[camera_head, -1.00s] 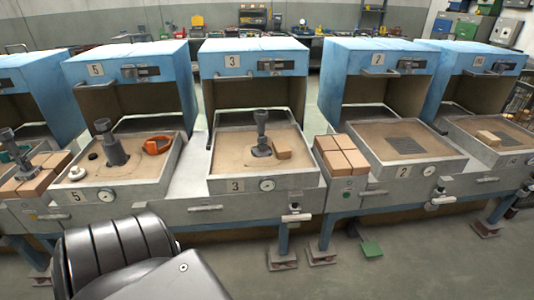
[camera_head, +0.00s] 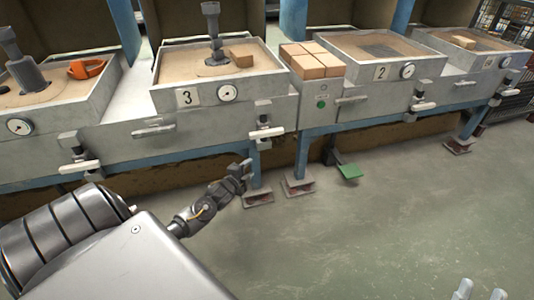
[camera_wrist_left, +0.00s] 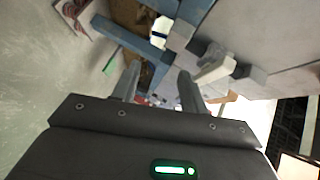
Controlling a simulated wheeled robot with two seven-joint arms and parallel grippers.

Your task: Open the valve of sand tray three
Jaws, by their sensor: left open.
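Sand tray three (camera_head: 218,92) is a grey metal tray with a "3" plate and a round gauge on its front. Its valve (camera_head: 265,128) sits below the tray's right front, with a white bar handle lying roughly crosswise. My left gripper (camera_head: 245,170) is below and slightly left of that handle, open and apart from it. In the left wrist view my left gripper (camera_wrist_left: 158,74) has its fingers spread with nothing between them. A white valve handle (camera_wrist_left: 214,71), apparently tray three's, lies beyond the right-hand finger. My right gripper (camera_head: 480,289) shows only its separated fingertips at the bottom right.
A fixed horizontal pull handle (camera_head: 153,130) is left of the valve. Similar valves hang under tray two (camera_head: 422,104) and the left tray (camera_head: 80,163). A blue leg, foot plates and a green pedal (camera_head: 349,171) are below. The floor at right is clear.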

